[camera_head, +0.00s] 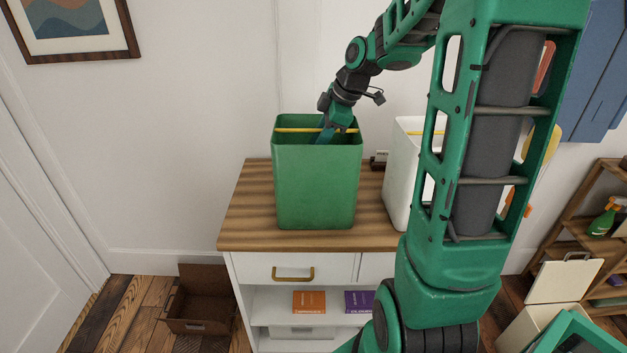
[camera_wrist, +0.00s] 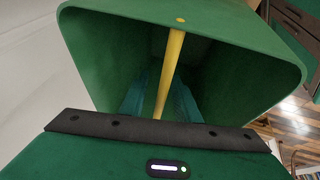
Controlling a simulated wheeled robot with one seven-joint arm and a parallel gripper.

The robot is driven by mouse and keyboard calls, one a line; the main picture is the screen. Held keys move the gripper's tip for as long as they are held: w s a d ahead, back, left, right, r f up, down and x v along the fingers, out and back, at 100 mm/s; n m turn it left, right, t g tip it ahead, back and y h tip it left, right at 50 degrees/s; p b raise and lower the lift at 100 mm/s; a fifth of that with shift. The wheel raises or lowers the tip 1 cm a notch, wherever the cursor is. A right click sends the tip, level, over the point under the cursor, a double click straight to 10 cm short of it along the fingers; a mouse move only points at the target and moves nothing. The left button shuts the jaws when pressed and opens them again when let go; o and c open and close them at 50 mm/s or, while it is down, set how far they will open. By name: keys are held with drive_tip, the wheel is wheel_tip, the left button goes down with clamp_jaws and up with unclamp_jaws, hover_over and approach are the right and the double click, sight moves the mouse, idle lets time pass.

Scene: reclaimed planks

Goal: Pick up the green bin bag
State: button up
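The green bin bag (camera_head: 316,190) stands upright on the wooden top of a white cabinet, open at the top. A yellow bar (camera_head: 298,130) spans its mouth; it also shows in the wrist view (camera_wrist: 174,60). My gripper (camera_head: 325,136) points down into the mouth of the bag at the bar. In the wrist view, my gripper (camera_wrist: 158,100) has its two fingers apart, one on each side of the yellow bar, with gaps between. The fingertips are hard to make out against the dark green inside.
A white bin (camera_head: 401,180) stands to the right on the same cabinet top (camera_head: 245,215), partly behind my arm. A small dark item (camera_head: 379,159) lies between them. A brown open box (camera_head: 200,303) sits on the floor at left. Shelves (camera_head: 590,225) stand at right.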

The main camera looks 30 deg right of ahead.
clamp_jaws()
drive_tip(key=shift+r, duration=0.1)
drive_tip(key=s+a+r, duration=0.4)
drive_tip(key=a+r, duration=0.6)
drive_tip(key=r, duration=0.1)
drive_tip(key=shift+s+a+r, duration=0.2)
drive_tip(key=shift+s+a, duration=0.1)
drive_tip(key=shift+a, duration=0.1)
idle(0.3)
